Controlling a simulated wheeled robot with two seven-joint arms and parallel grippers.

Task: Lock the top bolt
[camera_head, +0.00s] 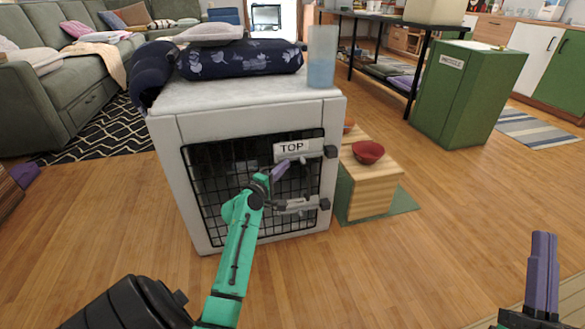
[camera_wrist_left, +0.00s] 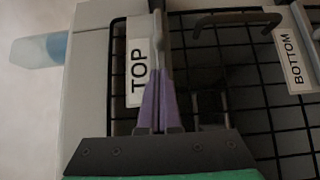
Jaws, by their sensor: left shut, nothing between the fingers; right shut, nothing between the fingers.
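The crate (camera_head: 172,150) has a black mesh door (camera_head: 215,170) facing me. A white TOP label (camera_head: 291,147) marks the upper bolt (camera_head: 302,161), a grey bar beside a dark socket (camera_head: 331,152) on the frame. Whether the bolt is in the socket is unclear. The lower bolt (camera_head: 295,205) is below. My left gripper (camera_head: 283,169) is shut and empty, its purple fingers at the upper bolt. In the left wrist view, the fingers (camera_wrist_left: 158,85) lie beside the TOP label (camera_wrist_left: 137,65) and partly hide the upper bolt; contact is unclear. My right gripper (camera_head: 542,250) is shut and empty, lower right.
A dark patterned cushion (camera_head: 240,60) and a translucent blue cup (camera_head: 322,58) sit on the crate. A wooden stand (camera_head: 372,185) with a red bowl (camera_head: 368,152) is right of it. A dark handle (camera_wrist_left: 235,18) juts from the door. Floor is clear in front.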

